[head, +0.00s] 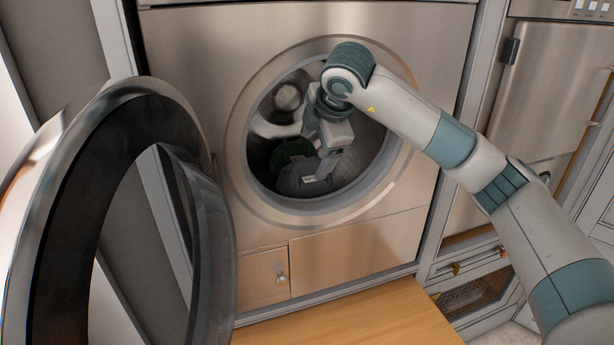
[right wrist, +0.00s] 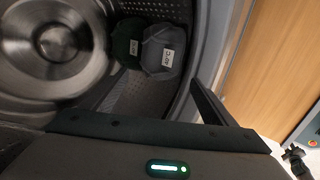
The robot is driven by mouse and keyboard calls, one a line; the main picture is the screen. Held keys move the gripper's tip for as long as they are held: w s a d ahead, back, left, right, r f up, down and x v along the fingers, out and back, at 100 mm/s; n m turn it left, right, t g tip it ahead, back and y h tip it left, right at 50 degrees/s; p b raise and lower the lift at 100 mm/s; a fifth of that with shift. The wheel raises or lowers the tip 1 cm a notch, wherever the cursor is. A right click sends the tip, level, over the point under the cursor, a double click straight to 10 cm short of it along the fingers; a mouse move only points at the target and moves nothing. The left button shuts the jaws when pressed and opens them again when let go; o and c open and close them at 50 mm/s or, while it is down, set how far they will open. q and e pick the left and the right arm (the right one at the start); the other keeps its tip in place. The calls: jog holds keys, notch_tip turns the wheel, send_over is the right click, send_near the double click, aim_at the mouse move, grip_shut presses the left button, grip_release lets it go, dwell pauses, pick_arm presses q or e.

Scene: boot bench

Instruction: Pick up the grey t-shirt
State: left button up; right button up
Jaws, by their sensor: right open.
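The grey t-shirt (head: 303,181) is a bundled grey cloth with a white label, low in the open washer drum. It also shows in the right wrist view (right wrist: 163,52), near the top, beside a dark green cloth. My right gripper (head: 322,168) reaches through the round door opening. It is open, with nothing held. In the head view its fingers overlap the grey cloth's right part; I cannot tell whether they touch it. In the right wrist view one dark finger (right wrist: 208,103) shows, apart from the grey cloth. My left gripper is not in view.
The dark green cloth (head: 290,152) lies against the grey one in the drum. The washer's metal rim (head: 245,195) surrounds my right arm. The round door (head: 60,240) stands open at the left. A wooden surface (head: 350,318) lies below the washer.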

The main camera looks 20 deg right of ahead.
jog(key=p, duration=0.3)
send_near(303, 176)
jog(key=shift+x, duration=0.8)
jog(key=shift+f, duration=0.1)
jog(key=shift+p, duration=0.45)
jog(key=shift+p+x, duration=1.05)
jog(key=shift+p, duration=0.05)
jog(key=shift+p+x, duration=0.55)
jog(key=shift+x, duration=0.45)
jog(key=shift+w+f, duration=0.3)
jog(key=shift+f, duration=0.15)
